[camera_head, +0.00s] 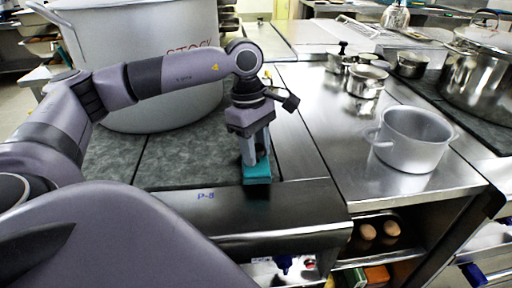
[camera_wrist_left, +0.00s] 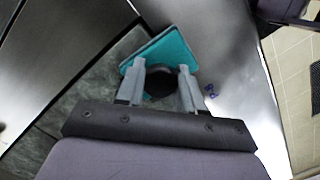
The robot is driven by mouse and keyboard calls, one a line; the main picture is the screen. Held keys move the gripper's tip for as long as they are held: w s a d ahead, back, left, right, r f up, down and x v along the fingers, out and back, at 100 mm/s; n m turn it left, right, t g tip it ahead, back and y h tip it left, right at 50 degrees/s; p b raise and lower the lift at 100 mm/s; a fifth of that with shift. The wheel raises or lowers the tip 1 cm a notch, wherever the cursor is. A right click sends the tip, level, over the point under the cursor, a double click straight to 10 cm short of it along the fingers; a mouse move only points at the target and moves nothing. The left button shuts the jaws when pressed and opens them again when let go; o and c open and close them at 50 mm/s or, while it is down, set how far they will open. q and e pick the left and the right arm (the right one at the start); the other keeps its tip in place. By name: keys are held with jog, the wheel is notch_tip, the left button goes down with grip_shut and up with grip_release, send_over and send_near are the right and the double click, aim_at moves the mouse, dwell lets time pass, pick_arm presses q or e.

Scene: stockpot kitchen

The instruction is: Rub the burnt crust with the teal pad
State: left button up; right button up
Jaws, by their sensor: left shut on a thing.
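In the left wrist view, the gripper's fingers (camera_wrist_left: 163,70) close on a dark round grip on top of the teal pad (camera_wrist_left: 172,44). Whether the pad's underside touches the plate or ledge is hard to tell. I cannot pick out the burnt crust; the pad and arm hide part of the plate. My right gripper is in neither view.
A big pot marked STOCK (camera_head: 150,60) stands on the plate behind my left arm. An open grey pot (camera_head: 411,139) and several small steel pans (camera_head: 366,80) stand on the steel counter (camera_head: 340,150) to the right.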

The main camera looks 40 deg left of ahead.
pick_arm(q)
jog(key=shift+f, duration=0.35)
jog(key=shift+f+b, duration=0.55)
jog(key=shift+b, duration=0.1)
jog(key=shift+r, duration=0.1)
